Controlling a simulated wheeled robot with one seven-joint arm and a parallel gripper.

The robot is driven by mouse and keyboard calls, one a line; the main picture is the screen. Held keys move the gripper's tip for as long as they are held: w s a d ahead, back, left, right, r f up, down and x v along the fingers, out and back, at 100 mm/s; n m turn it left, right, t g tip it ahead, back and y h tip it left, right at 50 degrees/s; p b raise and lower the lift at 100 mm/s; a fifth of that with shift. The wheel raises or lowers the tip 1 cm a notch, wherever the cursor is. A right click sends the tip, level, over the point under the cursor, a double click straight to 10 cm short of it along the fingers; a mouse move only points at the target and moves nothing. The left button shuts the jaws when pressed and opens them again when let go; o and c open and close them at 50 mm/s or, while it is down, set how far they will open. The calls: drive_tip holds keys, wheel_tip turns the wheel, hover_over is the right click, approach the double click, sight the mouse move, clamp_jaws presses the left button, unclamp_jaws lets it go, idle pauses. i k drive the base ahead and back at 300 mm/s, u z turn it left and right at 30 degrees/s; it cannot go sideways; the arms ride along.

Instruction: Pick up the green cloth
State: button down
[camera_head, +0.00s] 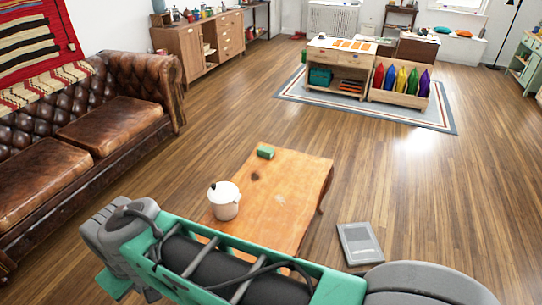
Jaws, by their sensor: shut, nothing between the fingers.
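A small green block-shaped thing (266,152), likely the folded green cloth, lies on the far left end of the wooden table (285,190). It is small in the picture, so its fabric cannot be made out. My green and grey arm crosses the bottom of the view, in front of the table's near end. No gripper fingers show, so where my gripper is relative to the green thing cannot be seen.
A white lidded pot (224,203) stands on the table's left side, nearer than the green thing. A grey flat case (360,243) lies on the floor right of the table. A brown leather sofa (90,130) stands left. Open floor surrounds the table's far end.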

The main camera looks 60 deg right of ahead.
sight(263, 151)
drive_tip(key=k, duration=0.4)
drive_tip(key=u, duration=0.9)
drive_tip(key=i, duration=0.85)
drive_tip(key=z, duration=2.85)
drive_tip(key=i, duration=0.45)
drive_tip(key=z, duration=0.25)
drive_tip(key=k, duration=0.5)
drive_tip(key=u, duration=0.1)
